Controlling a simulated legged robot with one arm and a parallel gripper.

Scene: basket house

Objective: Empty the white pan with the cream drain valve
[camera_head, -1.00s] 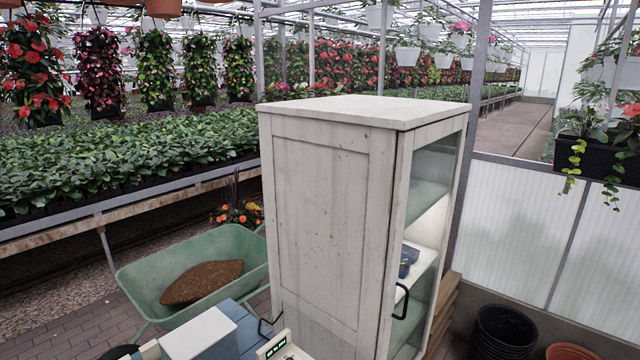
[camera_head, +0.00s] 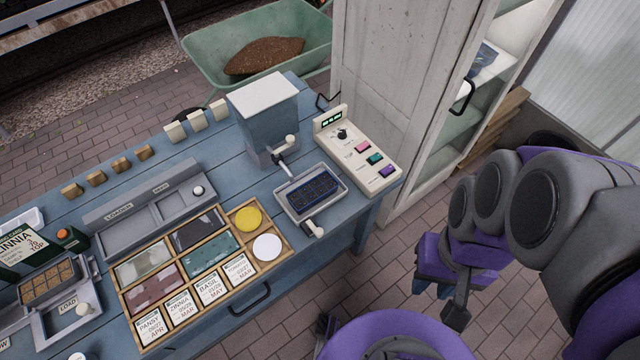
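A pale pan (camera_head: 330,210) stands at the right part of the blue bench, below the spout of a grey hopper (camera_head: 265,118). A dark blue celled tray (camera_head: 313,190) sits in the pan and hides most of its floor. A cream valve knob (camera_head: 313,228) sticks out at the pan's front edge. Whether the valve is open, and whether liquid is in the pan, I cannot tell. My gripper (camera_head: 455,300) hangs at the right, beyond the bench's front edge and apart from the pan. Its fingers are seen too obliquely to tell open from shut.
A cream control box (camera_head: 358,155) with coloured buttons stands right of the pan. A wooden box (camera_head: 190,318) of seed cards lies left of it, and a grey loader (camera_head: 150,208) behind that. The tall cabinet (camera_head: 385,85) and green wheelbarrow (camera_head: 215,50) stand behind.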

